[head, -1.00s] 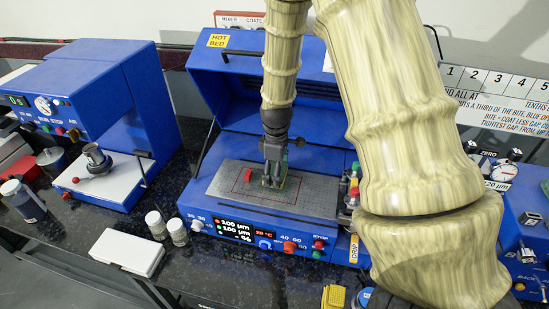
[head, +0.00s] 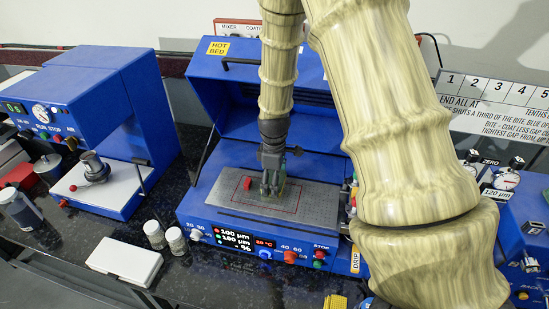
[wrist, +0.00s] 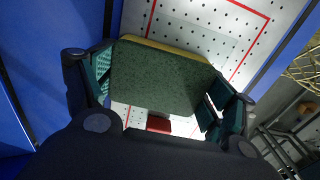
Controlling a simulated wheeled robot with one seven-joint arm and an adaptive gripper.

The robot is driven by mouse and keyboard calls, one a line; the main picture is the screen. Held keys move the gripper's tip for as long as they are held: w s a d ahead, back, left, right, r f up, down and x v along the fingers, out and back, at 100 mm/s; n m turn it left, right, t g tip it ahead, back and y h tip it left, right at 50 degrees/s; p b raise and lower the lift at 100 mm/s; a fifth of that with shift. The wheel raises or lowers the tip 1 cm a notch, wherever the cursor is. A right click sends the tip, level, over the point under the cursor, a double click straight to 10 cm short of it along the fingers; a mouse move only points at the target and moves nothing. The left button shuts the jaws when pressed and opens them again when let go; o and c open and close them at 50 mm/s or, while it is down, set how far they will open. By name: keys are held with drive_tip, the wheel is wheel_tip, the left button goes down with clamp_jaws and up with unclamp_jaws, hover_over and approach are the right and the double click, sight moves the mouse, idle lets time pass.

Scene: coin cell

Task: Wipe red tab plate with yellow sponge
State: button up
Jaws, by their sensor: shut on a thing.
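The perforated grey plate (head: 222,194) with a thin red outline lies on the bed of the blue hot-bed machine. The red tab (head: 247,183) is on the plate's left part; it also shows below the sponge in the wrist view (wrist: 158,124). My gripper (head: 271,190) is over the middle of the plate, just right of the tab. In the wrist view it is shut on a sponge (wrist: 160,80), with a dark green face towards the camera and a yellow layer along the far edge. Whether the sponge touches the plate I cannot tell.
The raised blue lid (head: 215,85) stands behind the plate. Two small jars (head: 165,236) and a white box (head: 124,261) are on the dark bench at front left. A blue press (head: 85,110) is at left. My arm hides much of the right side.

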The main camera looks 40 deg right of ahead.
wheel_tip(320, 180, up, 3)
drive_tip(key=shift+w+f+p, duration=0.15)
drive_tip(key=shift+f+p, duration=0.05)
drive_tip(key=shift+p, duration=0.1)
drive_tip(key=shift+s+r+p, duration=0.2)
drive_tip(key=shift+r+p, duration=0.25)
drive_tip(key=shift+r, duration=0.15)
drive_tip(key=shift+s+r+p, duration=0.15)
drive_tip(key=shift+r+p, duration=0.25)
drive_tip(key=shift+r, duration=0.15)
drive_tip(key=shift+w+d+r+p, duration=0.1)
drive_tip(key=shift+w+r+p, duration=0.1)
drive_tip(key=shift+r+p, duration=0.75)
drive_tip(key=shift+s+r+p, duration=0.15)
drive_tip(key=shift+r+p, duration=0.2)
drive_tip(key=shift+r, duration=0.35)
drive_tip(key=shift+f, duration=0.1)
